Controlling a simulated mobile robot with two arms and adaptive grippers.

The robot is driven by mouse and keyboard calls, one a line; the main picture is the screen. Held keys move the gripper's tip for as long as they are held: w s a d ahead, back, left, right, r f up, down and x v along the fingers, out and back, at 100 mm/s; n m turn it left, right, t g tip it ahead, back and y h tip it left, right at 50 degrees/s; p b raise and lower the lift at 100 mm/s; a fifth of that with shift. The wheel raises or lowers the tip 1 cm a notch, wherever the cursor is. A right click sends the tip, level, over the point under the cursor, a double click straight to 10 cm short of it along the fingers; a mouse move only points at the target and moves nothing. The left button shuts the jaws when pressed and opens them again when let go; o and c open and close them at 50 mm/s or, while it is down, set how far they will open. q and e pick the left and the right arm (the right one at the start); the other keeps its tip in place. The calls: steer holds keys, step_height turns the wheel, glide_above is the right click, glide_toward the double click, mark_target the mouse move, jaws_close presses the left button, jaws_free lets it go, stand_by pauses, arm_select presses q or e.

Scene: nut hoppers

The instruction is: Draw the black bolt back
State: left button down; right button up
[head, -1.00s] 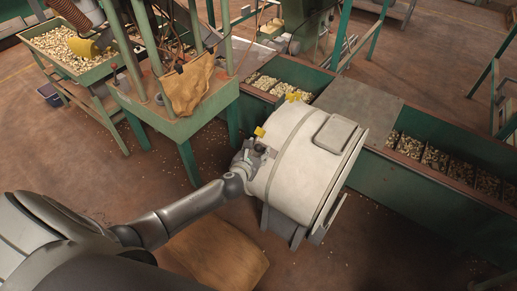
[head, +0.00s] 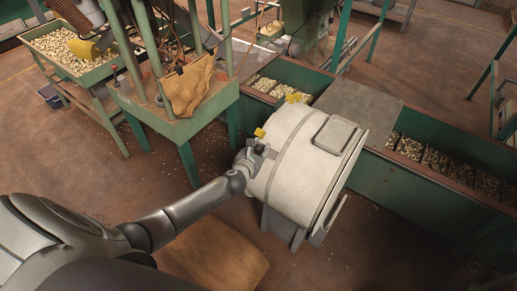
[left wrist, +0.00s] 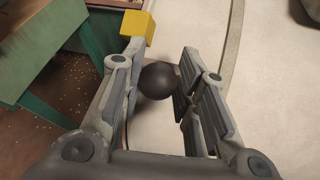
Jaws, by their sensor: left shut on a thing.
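The black bolt shows as a round black knob (left wrist: 158,81) in the left wrist view, close against the pale drum. In the head view it is a small dark spot (head: 259,149) on the left side of the cream drum-shaped housing (head: 290,190). My left gripper (head: 256,156) is at that side of the housing. Its two fingers (left wrist: 162,68) stand on either side of the knob and are shut on it. The bolt's shaft is hidden behind the knob and fingers. My right gripper is not in view.
A yellow block (left wrist: 138,25) sits just beyond the left fingertip. A green stand (head: 180,125) with a brown cloth (head: 188,88) is to the left. Green hoppers of nuts (head: 430,190) run behind the housing. Brown sacking (head: 215,255) lies on the open floor below my arm.

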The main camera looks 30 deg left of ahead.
arm_select(q)
steer(key=shift+s+d+p, duration=0.15)
steer(key=shift+d+p, duration=0.05)
steer(key=shift+d, duration=0.75)
steer(key=shift+s+d+p, duration=0.1)
steer(key=shift+d+p, duration=0.05)
steer(key=shift+d, duration=0.8)
steer(key=c, duration=1.5)
jaws_free()
steer(key=o, duration=0.4)
steer(key=shift+w+f, duration=0.1)
steer(key=shift+c, duration=0.2)
steer(key=v, duration=1.2)
